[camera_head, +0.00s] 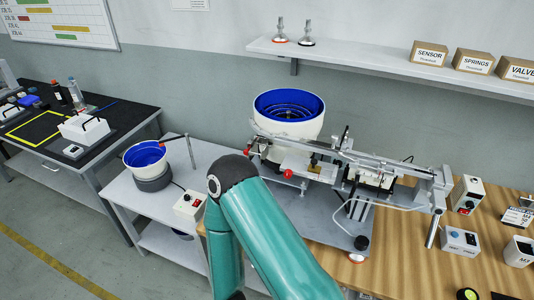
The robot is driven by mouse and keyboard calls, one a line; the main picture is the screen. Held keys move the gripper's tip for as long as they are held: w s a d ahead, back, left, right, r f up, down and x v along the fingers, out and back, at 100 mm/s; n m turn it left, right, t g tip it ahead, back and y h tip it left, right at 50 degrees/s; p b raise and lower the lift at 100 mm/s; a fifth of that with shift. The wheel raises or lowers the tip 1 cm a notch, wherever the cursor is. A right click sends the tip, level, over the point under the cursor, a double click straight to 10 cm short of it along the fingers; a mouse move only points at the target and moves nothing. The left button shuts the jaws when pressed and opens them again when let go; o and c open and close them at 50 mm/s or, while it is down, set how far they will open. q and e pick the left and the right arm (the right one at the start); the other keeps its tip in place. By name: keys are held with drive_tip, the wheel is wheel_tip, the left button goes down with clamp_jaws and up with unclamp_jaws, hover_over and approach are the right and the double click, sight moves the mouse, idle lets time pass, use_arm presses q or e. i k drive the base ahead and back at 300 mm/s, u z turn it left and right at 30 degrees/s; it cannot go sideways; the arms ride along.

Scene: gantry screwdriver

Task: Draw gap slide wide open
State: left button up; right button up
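The gantry screwdriver station (350,165) stands on a grey base plate (325,222) on the wooden table, with a long metal rail running to the right. A pale block with a red ball knob (288,174) sits at its front left, below the rail. I cannot tell which part is the gap slide or how far it is open. One of my teal arms (265,225) rises from the bottom, bends in front of the station and goes down again. It hides part of the plate's left side. Neither gripper shows.
A large blue-lined bowl feeder (289,106) stands behind the station. A smaller blue-lined bowl (146,156) and a switch box (190,203) are on the grey side table. Control boxes (459,240) stand at right. A shelf (390,68) with labelled cartons runs above.

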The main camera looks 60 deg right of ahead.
sight(313, 168)
drive_tip(key=u, duration=0.05)
drive_tip(key=k, duration=1.8)
drive_tip(key=z, duration=0.95)
drive_tip(key=i, duration=1)
drive_tip(key=u, duration=0.1)
